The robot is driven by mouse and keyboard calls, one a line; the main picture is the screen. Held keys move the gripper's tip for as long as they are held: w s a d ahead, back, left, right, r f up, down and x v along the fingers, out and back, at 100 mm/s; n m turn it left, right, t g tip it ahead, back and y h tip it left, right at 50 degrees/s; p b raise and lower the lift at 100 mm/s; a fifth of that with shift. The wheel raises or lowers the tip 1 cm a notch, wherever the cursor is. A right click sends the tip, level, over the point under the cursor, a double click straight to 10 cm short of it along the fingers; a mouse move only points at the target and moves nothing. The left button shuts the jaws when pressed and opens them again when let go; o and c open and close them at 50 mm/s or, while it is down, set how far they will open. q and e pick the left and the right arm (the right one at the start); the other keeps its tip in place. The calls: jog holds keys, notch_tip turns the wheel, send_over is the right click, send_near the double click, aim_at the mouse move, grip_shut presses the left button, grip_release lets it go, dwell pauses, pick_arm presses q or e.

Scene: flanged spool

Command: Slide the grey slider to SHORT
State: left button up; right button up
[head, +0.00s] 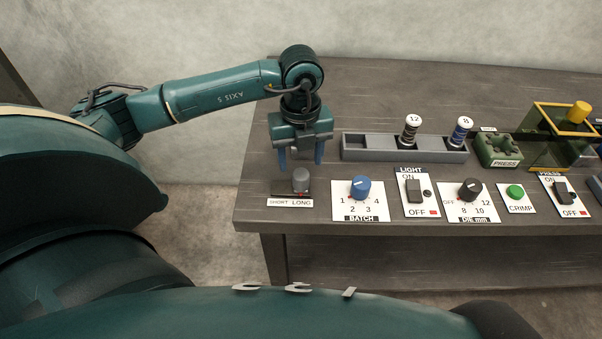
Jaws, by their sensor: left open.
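The grey slider (301,181) is a rounded grey knob on a dark track at the left end of the table. It stands at the right side of the track, above the word LONG. A white label (290,202) in front reads SHORT on the left and LONG on the right. My left gripper (301,165) points down with its two blue fingers apart, one to each side of the slider in the picture. The fingertips appear just above or behind the knob; I cannot tell whether they touch it. My right gripper is not in view.
Right of the slider are a blue BATCH knob (360,187), a LIGHT switch (414,191), a black DIE knob (470,189) and a green CRIMP button (515,191). Behind them a grey rack (375,148) holds two spools. The table's left edge is close to the slider.

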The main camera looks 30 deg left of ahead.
aim_at(301, 173)
pick_arm(q)
notch_tip(301, 173, down, 6)
jog(key=shift+f, duration=0.1)
dwell(0.4)
grip_shut()
dwell(0.4)
